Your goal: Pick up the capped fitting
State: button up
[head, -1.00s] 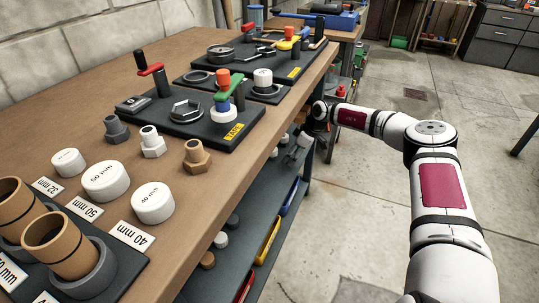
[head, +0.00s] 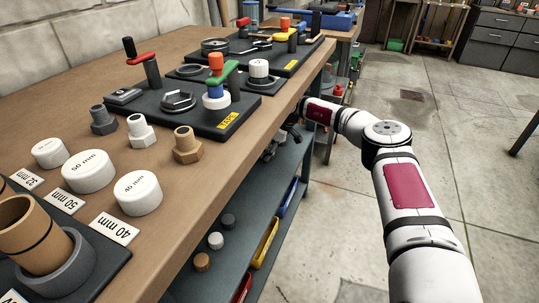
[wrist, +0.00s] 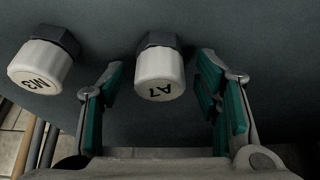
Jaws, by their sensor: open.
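In the wrist view, a fitting with a white cap marked A7 (wrist: 160,75) and a dark hexagonal collar lies between the fingers of my gripper (wrist: 158,70). The fingers have green pads and are open, with a gap on both sides of the cap. In the head view, my gripper (head: 291,132) is partly hidden at the bench's edge, reaching in over the lower shelf. The two capped fittings cannot be made out there.
The bench top (head: 165,215) overhangs the lower shelf (head: 243,195). Small round pieces (head: 216,241) and blue, yellow and red bins (head: 265,243) are on or beside the shelf. Fittings, caps and black fixture boards stand on the bench.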

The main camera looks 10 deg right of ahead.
jog(key=c, duration=1.2)
